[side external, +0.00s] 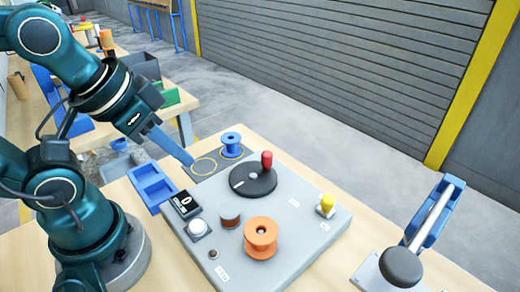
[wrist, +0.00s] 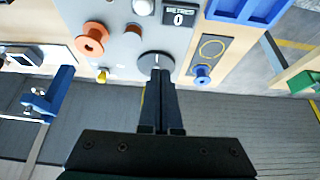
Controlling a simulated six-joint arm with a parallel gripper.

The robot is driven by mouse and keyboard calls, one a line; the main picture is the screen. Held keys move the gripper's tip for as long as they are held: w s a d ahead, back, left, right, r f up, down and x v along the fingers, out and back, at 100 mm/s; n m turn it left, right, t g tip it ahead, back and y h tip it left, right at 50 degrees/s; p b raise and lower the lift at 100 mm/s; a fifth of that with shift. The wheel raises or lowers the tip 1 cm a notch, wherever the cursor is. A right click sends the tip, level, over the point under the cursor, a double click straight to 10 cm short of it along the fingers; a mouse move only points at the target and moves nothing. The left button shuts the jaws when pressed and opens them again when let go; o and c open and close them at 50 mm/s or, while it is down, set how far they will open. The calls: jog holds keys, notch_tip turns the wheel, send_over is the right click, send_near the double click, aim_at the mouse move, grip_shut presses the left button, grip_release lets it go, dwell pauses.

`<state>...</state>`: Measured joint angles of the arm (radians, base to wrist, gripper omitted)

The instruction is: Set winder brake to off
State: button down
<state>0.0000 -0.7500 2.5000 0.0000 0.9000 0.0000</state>
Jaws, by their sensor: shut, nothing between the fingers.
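The grey winder panel (side external: 305,225) lies on the wooden table. A small lever with a yellow knob (side external: 326,201), on a white base at the panel's right side, looks like the brake; its label is too small to read. The yellow knob shows at left in the wrist view (wrist: 102,76). My gripper (side external: 188,160) is shut and empty, above the panel's far left side and well apart from the yellow knob. In the wrist view its fingers (wrist: 160,76) overlap the disc and hide part of it.
An orange spool (side external: 261,237), brown cylinder (side external: 230,218), white button (side external: 199,227) and counter reading 0 (side external: 185,203) are on the panel. A blue spool (side external: 231,142) stands behind it, a blue tray (side external: 153,187) at left.

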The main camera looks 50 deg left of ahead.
jog(key=c, duration=0.8)
grip_release()
jog(key=shift+o, duration=0.7)
jog(key=shift+r+n, duration=0.1)
jog(key=shift+n, duration=0.4)
jog(key=w+r+n, duration=0.3)
jog(key=w+r, duration=0.2)
jog(key=w, duration=0.1)
jog(key=m+g+y, duration=0.1)
send_over(328, 199)
jog(key=s, duration=0.2)
jog(key=f, duration=1)
jog(key=shift+s+d+f, duration=0.1)
jog(key=shift+d+f, duration=0.1)
jog(key=shift+d, duration=0.05)
jog(key=shift+x, duration=2.45)
